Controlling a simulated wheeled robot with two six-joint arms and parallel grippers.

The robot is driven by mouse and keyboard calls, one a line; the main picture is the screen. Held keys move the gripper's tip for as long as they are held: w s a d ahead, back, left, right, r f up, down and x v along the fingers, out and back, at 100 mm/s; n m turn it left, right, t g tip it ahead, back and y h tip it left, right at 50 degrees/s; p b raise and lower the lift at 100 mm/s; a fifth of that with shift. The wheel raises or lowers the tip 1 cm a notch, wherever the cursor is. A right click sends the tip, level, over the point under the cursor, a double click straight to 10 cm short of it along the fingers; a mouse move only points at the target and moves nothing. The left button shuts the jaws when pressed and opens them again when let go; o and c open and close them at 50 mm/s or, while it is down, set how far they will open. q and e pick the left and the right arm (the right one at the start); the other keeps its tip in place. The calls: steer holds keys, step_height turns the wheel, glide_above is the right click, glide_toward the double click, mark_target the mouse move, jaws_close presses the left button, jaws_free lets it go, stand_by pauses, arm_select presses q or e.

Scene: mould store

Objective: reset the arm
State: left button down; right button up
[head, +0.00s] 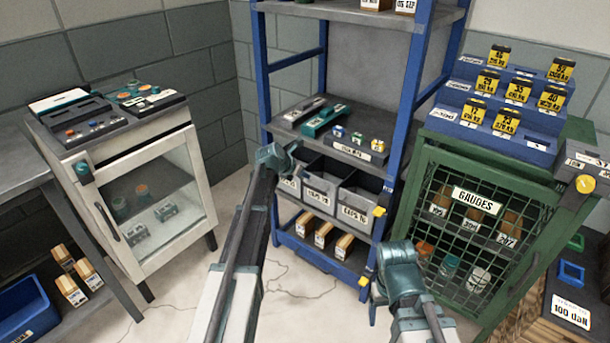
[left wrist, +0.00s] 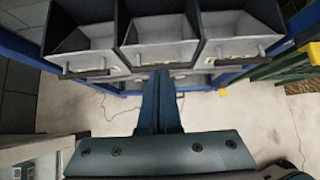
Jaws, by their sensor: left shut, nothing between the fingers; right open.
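My left gripper (head: 284,154) is raised in front of the blue shelf rack (head: 398,135) in the head view. In the left wrist view, its dark teal fingers (left wrist: 161,85) are together with nothing between them, tips just below the fronts of the grey bins (left wrist: 158,52). I cannot tell whether they touch a bin. My right gripper (head: 398,262) is lower and further right, in front of the green gauge cabinet (head: 430,180). It is open, and I see nothing held in it; its fingertips are mostly hidden.
A white glass-door cabinet (head: 122,165) stands at the left beside a grey bench (head: 20,165). A blue stepped stand (head: 525,146) with yellow-labelled weights tops the green cabinet. Wooden blocks (head: 323,236) sit on the rack's low shelf. Bare floor (head: 185,310) shows between the cabinet and rack.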

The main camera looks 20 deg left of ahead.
arm_select(q)
step_height(320, 180, up, 4)
steer(key=shift+f+p, duration=0.25)
steer(key=shift+p, duration=0.9)
arm_select(e)
step_height(320, 180, up, 4)
steer(key=shift+f, duration=0.25)
arm_select(q)
steer(key=s+d+r+m+g+p, duration=0.2)
steer(key=s+d+r+m+p, duration=0.1)
steer(key=s+d+m+p, duration=0.45)
steer(key=s+d+r+m+g+p, duration=0.3)
steer(key=s+d+r+m+p, duration=0.1)
steer(key=s+d+m, duration=0.55)
steer(key=s+d+r+m+g+y+p, duration=0.1)
steer(key=s+r+m+p, duration=0.3)
steer(key=s+m, duration=0.5)
steer(key=s+d+r+m+g+y+p, duration=0.2)
steer(key=s+m+p, duration=0.4)
steer(key=s+m, duration=0.3)
steer(key=s+d+r+y, duration=0.1)
steer(key=s+r, duration=0.1)
steer(key=s, duration=0.2)
steer(key=shift+s+d+r+m+g, duration=0.25)
steer(key=shift+s+r+m+g, duration=0.05)
steer(key=shift+s+r+m, duration=0.1)
arm_select(e)
step_height(320, 180, up, 22)
steer(key=shift+f, duration=0.15)
